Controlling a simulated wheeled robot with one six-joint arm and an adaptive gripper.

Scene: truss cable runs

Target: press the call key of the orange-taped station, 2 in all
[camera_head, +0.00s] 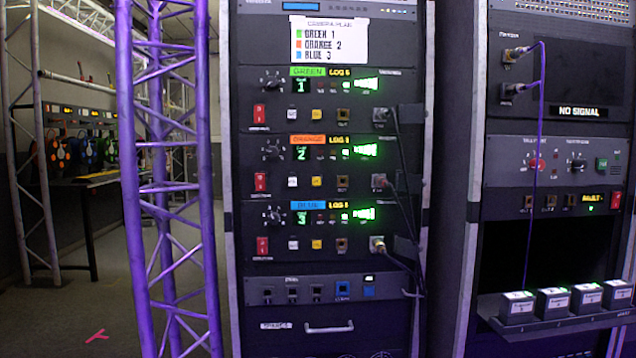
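The orange-taped station (331,167) is the middle of three stacked panels in the central rack. Its orange tape (309,141) sits above a green figure 2 (301,153) and a lit green level bar (363,150). Along its lower row are a red switch (261,183), a white key (292,182), a yellow key (317,182) and sockets. The key lettering is too small to read, so I cannot tell which is the call key. A small yellow "LOG" sign stands right of the tape; its last character is unclear. My gripper is not in view.
The green-taped station (331,101) is above and the blue-taped station (331,232) below, with similar keys. Dark cables (403,175) hang at the rack's right side. A purple-lit truss (166,180) stands close left. A shelf with several boxes (557,305) juts out at lower right.

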